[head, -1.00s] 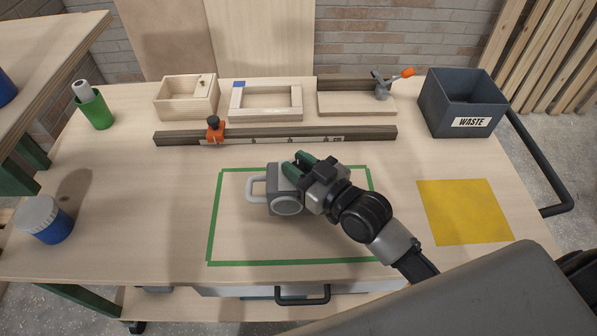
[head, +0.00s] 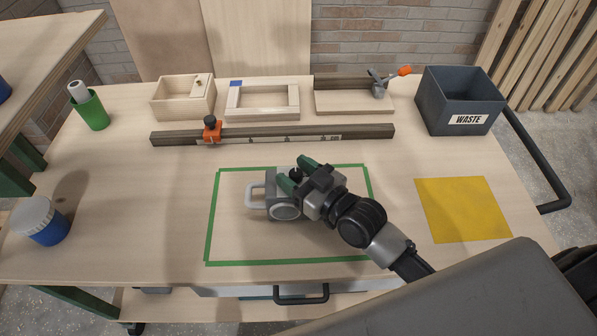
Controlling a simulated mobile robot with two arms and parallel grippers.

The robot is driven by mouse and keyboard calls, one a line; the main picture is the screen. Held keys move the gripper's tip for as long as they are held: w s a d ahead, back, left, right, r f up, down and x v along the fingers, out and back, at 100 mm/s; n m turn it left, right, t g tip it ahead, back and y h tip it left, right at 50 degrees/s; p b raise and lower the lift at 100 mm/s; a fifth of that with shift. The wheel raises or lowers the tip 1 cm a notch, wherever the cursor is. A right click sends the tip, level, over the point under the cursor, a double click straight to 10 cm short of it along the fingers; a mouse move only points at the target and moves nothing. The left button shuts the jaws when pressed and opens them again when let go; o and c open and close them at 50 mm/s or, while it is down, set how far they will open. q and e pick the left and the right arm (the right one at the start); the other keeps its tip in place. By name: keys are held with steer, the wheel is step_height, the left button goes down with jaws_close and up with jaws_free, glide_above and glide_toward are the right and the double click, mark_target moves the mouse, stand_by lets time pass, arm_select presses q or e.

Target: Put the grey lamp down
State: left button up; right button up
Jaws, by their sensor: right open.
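The grey lamp (head: 284,210) stands on the workbench inside the green taped rectangle (head: 209,225), with its light handle (head: 255,196) to the left and its round lens facing the front. My right gripper (head: 293,176) is at the lamp's top right side, its green-tipped fingers open and spread apart. The gripper partly covers the lamp's right side, so I cannot tell whether a finger still touches it. My left gripper is out of view.
A long dark rail with an orange stop (head: 212,129) lies behind the rectangle. Behind it are a wooden box (head: 183,101), a frame (head: 264,114) and a clamp board (head: 350,102). A waste bin (head: 459,103) and yellow sheet (head: 463,209) are right. Cups stand left.

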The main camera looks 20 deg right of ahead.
steer(key=shift+r, duration=0.25)
steer(key=b+v, duration=0.1)
steer(key=v, duration=1.1)
steer(key=shift+s+f, duration=0.1)
